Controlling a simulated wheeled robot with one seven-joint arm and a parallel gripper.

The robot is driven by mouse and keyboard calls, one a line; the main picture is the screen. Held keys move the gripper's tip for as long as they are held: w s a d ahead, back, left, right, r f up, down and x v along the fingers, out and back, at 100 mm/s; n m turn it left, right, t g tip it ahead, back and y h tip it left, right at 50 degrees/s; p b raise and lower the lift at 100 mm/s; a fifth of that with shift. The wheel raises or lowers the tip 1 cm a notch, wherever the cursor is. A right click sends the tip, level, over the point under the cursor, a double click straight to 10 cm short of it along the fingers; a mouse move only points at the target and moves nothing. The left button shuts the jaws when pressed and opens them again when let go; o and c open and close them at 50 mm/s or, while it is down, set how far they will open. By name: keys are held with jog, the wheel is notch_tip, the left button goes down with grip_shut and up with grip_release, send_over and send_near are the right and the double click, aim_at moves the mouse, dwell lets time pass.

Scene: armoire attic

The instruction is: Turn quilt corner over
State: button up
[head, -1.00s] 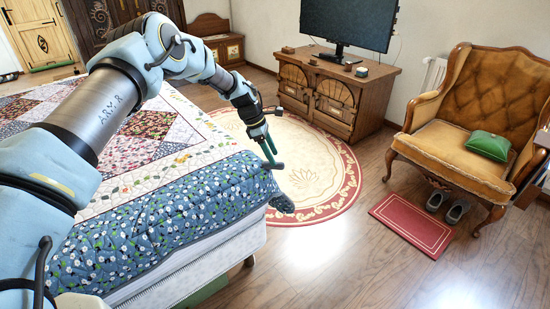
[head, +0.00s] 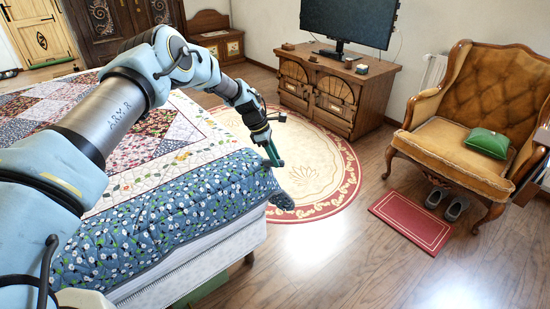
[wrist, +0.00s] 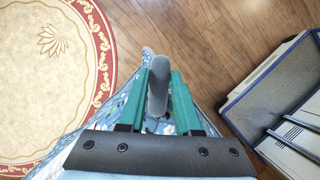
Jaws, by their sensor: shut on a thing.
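The quilt (head: 160,218) lies on the bed, with a blue floral border and a patchwork middle. Its near right corner (head: 283,200) hangs past the mattress corner and looks plain grey-blue. My gripper (head: 273,158) is at this corner, its green fingers pointing down. In the wrist view, the green fingers of my gripper (wrist: 158,95) are shut on a grey-blue fold of the quilt corner (wrist: 158,88), which stands up between them. The floral face shows beside and below the fingers. My arm hides part of the quilt at the left.
The white mattress side (head: 190,265) shows below the quilt. A round cream and red rug (head: 318,180) lies beyond the corner. A wooden cabinet (head: 335,95) with a television, a tan armchair (head: 455,125) and a red mat (head: 410,222) with shoes stand around open wooden floor.

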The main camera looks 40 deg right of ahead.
grip_shut()
dwell(0.8)
